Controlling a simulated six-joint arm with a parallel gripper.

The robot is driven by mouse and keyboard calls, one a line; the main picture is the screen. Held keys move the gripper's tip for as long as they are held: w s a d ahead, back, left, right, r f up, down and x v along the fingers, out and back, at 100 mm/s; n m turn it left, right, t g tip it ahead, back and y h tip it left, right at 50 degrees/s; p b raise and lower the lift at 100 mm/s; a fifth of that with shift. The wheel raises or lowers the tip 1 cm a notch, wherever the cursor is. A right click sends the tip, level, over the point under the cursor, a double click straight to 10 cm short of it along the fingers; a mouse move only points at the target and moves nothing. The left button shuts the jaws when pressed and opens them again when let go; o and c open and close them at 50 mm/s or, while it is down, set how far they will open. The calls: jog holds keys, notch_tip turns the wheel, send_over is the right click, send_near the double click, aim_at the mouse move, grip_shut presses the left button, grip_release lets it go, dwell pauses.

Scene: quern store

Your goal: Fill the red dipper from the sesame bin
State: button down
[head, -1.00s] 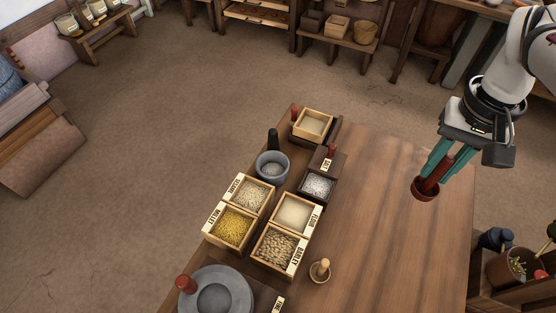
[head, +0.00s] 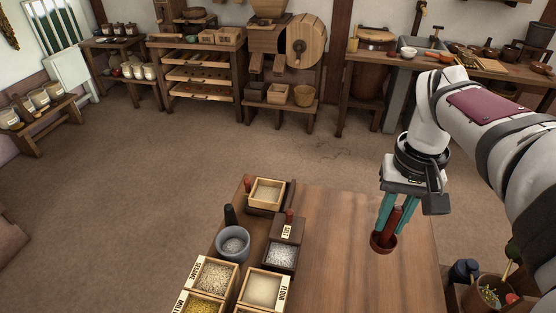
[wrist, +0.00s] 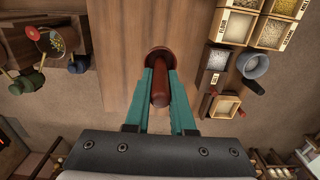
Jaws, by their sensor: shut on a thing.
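The red dipper (head: 381,243) hangs below my gripper (head: 394,214), cup down, over the right part of the table. My gripper's teal fingers are shut on its upright handle; in the wrist view the dipper's handle (wrist: 160,92) sits between the fingertips (wrist: 162,80). The cup's contents cannot be made out. The sesame bin (head: 216,276), a pale wooden box of whitish seed with a SESAME label, stands at the table's left side, well left of and apart from the dipper. It also shows at the upper right of the wrist view (wrist: 269,33).
The flour bin (head: 263,288) adjoins the sesame bin on the right, the millet bin (head: 202,307) in front. Bare tabletop (head: 335,265) lies between bins and dipper.

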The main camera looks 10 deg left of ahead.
jog(key=shift+a, duration=0.1)
jog(key=w+a+f+n, duration=0.1)
jog(key=a+f+n, duration=0.2)
jog(key=a, duration=0.5)
jog(key=w+a+f+n, duration=0.1)
jog(key=a+f+n, duration=0.2)
jog(key=a, duration=0.4)
jog(key=s+a+f+n, duration=0.3)
jog(key=s+a+f, duration=0.15)
jog(key=a, duration=0.45)
jog(key=s+a+f+n, duration=0.3)
jog(key=a+f, duration=0.2)
jog(key=a, duration=0.5)
jog(key=shift+w+d+f, duration=0.1)
jog(key=shift+d+f, duration=0.05)
jog(key=shift+f, duration=1.8)
jog(key=shift+w+d+f, duration=0.1)
jog(key=shift+f, duration=1.8)
notch_tip(320, 180, up, 8)
jog(key=shift+r, duration=0.1)
